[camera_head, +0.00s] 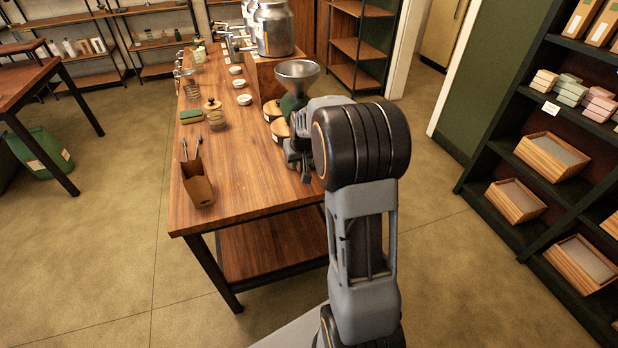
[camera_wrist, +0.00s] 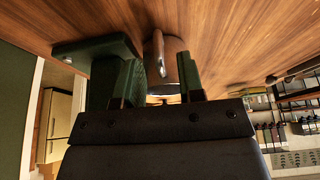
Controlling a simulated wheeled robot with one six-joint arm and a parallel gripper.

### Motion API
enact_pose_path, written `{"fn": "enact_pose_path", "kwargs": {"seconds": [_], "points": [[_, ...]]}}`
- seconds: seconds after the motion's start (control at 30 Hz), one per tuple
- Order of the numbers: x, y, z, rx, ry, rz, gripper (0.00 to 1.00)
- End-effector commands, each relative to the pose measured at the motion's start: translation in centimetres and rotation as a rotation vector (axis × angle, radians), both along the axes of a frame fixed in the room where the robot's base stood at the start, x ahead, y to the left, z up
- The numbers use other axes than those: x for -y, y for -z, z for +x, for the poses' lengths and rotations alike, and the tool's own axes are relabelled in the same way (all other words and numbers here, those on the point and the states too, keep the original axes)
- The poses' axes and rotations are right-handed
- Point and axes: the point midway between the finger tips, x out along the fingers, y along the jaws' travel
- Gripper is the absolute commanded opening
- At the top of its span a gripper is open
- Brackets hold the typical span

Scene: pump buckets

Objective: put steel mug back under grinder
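The steel mug (camera_wrist: 170,62) stands on the wooden table in the wrist view, which shows the scene upside down. Its handle faces my camera. The green grinder (camera_wrist: 84,46) is close beside it on the left. My gripper (camera_wrist: 162,86) is open, with its fingers apart in front of the mug near the handle. The right finger covers part of the mug's side. In the head view my arm hides the mug and much of the grinder. The grinder's steel hopper (camera_head: 297,72) shows above my gripper (camera_head: 297,158).
On the table (camera_head: 240,205), a brown holder with tools (camera_head: 196,184) stands near the front left corner. A glass jar (camera_head: 215,115), a green sponge-like block (camera_head: 191,117), white bowls (camera_head: 243,99) and wooden-lidded canisters (camera_head: 280,131) stand farther back. Dark shelves (camera_head: 560,110) are at the right.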

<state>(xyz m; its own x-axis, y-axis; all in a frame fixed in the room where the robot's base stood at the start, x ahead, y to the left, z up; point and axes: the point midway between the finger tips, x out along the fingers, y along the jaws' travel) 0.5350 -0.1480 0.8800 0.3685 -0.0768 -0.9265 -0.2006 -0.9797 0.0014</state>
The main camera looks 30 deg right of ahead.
Motion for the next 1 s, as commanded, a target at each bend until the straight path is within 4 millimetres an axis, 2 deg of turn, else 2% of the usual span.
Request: {"fn": "enact_pose_path", "kwargs": {"seconds": [0.03,0.4,0.6,0.73,0.87,1.0], "points": [[0.0,-1.2,-0.4,0.006,0.000,-0.002,0.35],[-1.7,-0.8,-8.2,0.002,0.001,-0.001,0.35],[-2.2,-0.8,-10.8,0.001,0.001,0.000,0.35],[-2.9,-1.0,-11.9,0.000,-0.006,0.001,0.35],[-6.6,-2.5,-14.1,-0.022,-0.062,0.012,0.35],[-11.2,-3.9,-17.9,-0.066,-0.133,0.023,0.35]]}}
